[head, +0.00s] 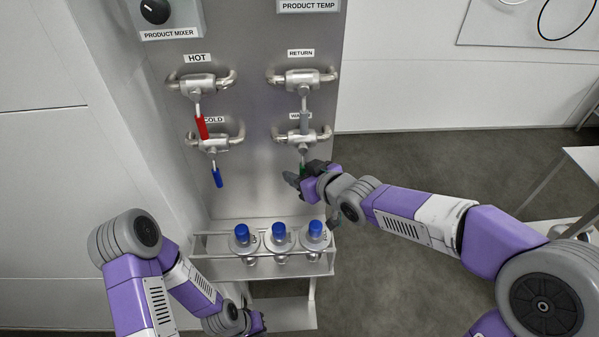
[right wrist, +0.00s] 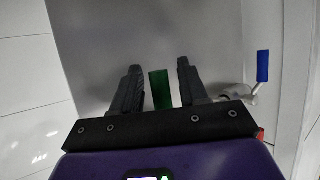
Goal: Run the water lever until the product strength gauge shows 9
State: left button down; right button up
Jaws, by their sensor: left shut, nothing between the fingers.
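The water valve (head: 301,138) is at the lower right of the steel panel, under a partly covered label. Its green lever (head: 302,167) hangs down and is partly hidden by my right gripper (head: 295,179). In the right wrist view the green lever (right wrist: 160,90) stands between the two fingers of my right gripper (right wrist: 158,66). The fingers are open, with a gap on each side of the lever. My left gripper (head: 257,323) is low at the bottom of the head view, shut and empty, away from the panel. The product strength gauge is not in view.
Hot valve (head: 197,84) with red handle, return valve (head: 303,80) with grey handle, and cold valve (head: 213,139) with blue handle (head: 217,178) are close by. A rack (head: 205,257) of blue-capped bottles (head: 279,235) stands below.

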jog(key=p+v, duration=0.5)
jog(key=v, duration=0.2)
jog(key=shift+s+d, duration=0.2)
jog(key=shift+s, duration=0.05)
jog(key=shift+r, duration=0.1)
dwell(0.4)
